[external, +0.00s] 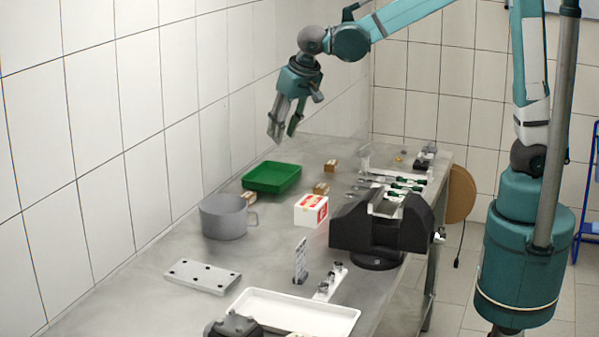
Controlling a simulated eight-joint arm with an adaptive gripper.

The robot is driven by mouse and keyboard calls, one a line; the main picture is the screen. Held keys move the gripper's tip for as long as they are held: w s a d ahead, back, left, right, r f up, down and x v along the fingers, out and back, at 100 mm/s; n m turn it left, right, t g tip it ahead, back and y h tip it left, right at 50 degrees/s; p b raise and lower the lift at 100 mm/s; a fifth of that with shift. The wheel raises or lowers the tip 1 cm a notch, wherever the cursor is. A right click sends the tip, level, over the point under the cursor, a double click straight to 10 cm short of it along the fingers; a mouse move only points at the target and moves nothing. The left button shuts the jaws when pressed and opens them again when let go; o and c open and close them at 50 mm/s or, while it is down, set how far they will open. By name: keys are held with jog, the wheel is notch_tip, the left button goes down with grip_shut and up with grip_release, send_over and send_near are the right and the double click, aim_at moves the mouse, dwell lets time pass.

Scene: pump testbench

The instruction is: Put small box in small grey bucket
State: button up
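A small grey bucket (224,218) with a side handle stands upright at the left of the metal table. A white and red box (311,210) stands to its right on the table. Small brown boxes lie nearby: one just behind the bucket (249,197), one behind the white and red box (321,188), and one farther back (331,165). I cannot tell which box the task means. My gripper (282,137) hangs in the air above the far part of the table, pointing down. Its fingers are apart with nothing visible between them.
A green tray (272,190) lies behind the bucket. A black vise (380,225) stands at right. A drilled metal plate (203,277), a white tray (298,332) and upright small parts (300,258) occupy the front. A tiled wall (130,120) borders the left.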

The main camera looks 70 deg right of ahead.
jog(key=s+d+r+n+t+y, duration=0.1)
jog(key=s+d+r+n, duration=0.15)
jog(key=s+d, duration=0.4)
jog(key=s+d+r+n, duration=0.1)
jog(key=s+d+r, duration=0.25)
jog(key=s, duration=0.55)
jog(key=s+d+f+n+t, duration=0.1)
jog(key=s+d+f, duration=0.1)
jog(key=s, duration=0.6)
jog(key=s+d+f+n+t, duration=0.1)
jog(key=s+d+f, duration=0.1)
jog(key=s, duration=0.5)
jog(key=shift+s+d+y, duration=0.3)
jog(key=shift+s+d, duration=0.05)
jog(key=shift+d, duration=0.4)
